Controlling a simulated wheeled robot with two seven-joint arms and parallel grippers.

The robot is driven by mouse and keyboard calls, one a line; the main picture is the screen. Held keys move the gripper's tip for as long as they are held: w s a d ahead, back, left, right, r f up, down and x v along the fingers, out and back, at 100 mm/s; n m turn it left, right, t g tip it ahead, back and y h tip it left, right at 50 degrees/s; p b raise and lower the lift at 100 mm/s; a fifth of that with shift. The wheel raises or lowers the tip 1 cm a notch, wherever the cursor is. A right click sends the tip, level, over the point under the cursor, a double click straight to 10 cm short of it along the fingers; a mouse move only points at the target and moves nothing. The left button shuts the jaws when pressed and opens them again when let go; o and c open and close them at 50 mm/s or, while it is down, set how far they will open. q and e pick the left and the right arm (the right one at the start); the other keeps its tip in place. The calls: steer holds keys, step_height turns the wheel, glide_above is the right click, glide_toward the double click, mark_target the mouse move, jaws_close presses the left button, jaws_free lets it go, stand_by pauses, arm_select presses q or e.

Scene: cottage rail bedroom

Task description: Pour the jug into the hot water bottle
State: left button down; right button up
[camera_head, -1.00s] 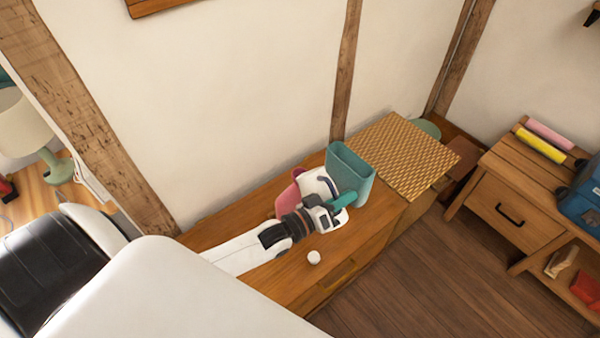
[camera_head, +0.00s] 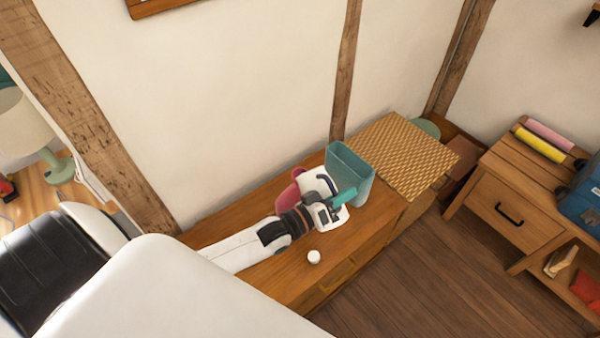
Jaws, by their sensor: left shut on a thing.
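The teal jug (camera_head: 352,176) stands on or just above the wooden cabinet against the wall, roughly upright, its open top showing. I cannot tell whether its base touches the wood. My left gripper (camera_head: 338,203) is at the jug's near side, shut on its teal handle (camera_head: 346,197). A pink thing (camera_head: 288,197), perhaps the hot water bottle, is behind my left gripper, to the left of the jug, and mostly hidden by the gripper. A small white cap-like piece (camera_head: 314,257) lies on the cabinet top near its front edge. My right gripper is out of view.
The wooden cabinet top (camera_head: 290,272) runs along the wall. A wooden side table (camera_head: 512,204) at the right bears pink and yellow rolls (camera_head: 540,146) and a blue box (camera_head: 582,203). Open floor lies in front.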

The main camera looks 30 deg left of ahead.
mark_target(345, 216)
arm_select(q)
steer(key=shift+w+a+r+n+p, duration=0.15)
steer(key=shift+a+r+n+p, duration=0.15)
steer(key=shift+r+n, duration=0.3)
steer(key=shift+w+a+r+n+p, duration=0.15)
steer(key=shift+a+r+n+p, duration=0.2)
steer(key=shift+r, duration=0.35)
stand_by(1.8)
steer(key=shift+w+a+r+n, duration=0.15)
steer(key=shift+a+r+n, duration=0.15)
steer(key=shift+r+n, duration=0.15)
steer(key=shift+w+a+r+n, duration=0.15)
steer(key=shift+a+r+n, duration=0.1)
steer(key=shift+r+n, duration=0.2)
stand_by(2.2)
